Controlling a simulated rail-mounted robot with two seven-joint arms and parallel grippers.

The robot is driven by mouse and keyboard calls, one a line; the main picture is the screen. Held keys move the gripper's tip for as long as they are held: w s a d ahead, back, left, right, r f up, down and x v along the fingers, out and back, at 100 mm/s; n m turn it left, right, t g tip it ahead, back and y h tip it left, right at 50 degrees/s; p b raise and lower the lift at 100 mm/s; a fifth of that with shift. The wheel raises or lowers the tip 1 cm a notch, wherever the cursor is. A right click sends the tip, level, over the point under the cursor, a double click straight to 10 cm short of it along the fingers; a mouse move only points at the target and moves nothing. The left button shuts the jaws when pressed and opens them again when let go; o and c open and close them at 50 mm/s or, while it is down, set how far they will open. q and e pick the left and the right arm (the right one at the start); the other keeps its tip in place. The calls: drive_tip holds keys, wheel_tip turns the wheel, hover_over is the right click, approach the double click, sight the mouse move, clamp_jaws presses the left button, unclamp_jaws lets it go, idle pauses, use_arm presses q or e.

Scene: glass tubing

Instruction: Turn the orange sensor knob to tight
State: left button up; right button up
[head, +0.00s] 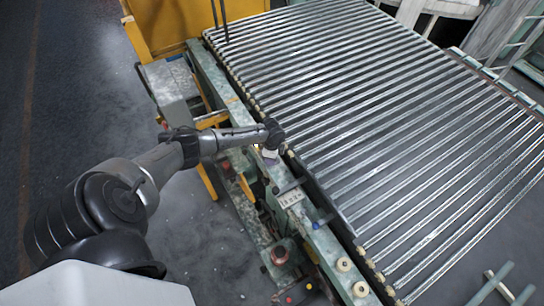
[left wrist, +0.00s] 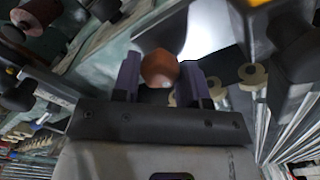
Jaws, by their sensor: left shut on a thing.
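The orange sensor knob (left wrist: 159,68) shows in the left wrist view as a rounded, faceted orange-brown piece between two purple fingers. My left gripper (left wrist: 160,78) is shut on it, with one finger on each side. In the head view my left arm reaches in from the lower left, and the left gripper (head: 270,155) is at the green side rail of the roller table. The knob is hidden there behind the gripper and wrist. Any tightness marking on the knob cannot be made out. My right gripper is in neither view.
The roller table (head: 400,120) with many glass-like tubes fills the right side. Its green rail (head: 238,112) carries a label plate (head: 291,197), a blue knob (head: 316,225) and cream rollers (head: 344,264). A yellow panel (head: 175,25) stands at the back. Open floor (head: 80,100) lies left.

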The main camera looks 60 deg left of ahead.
use_arm(q)
drive_tip(key=shift+m, duration=0.3)
idle(0.4)
drive_tip(key=o, duration=0.9)
wheel_tip(320, 180, up, 14)
drive_tip(key=shift+f, duration=0.1)
idle(0.5)
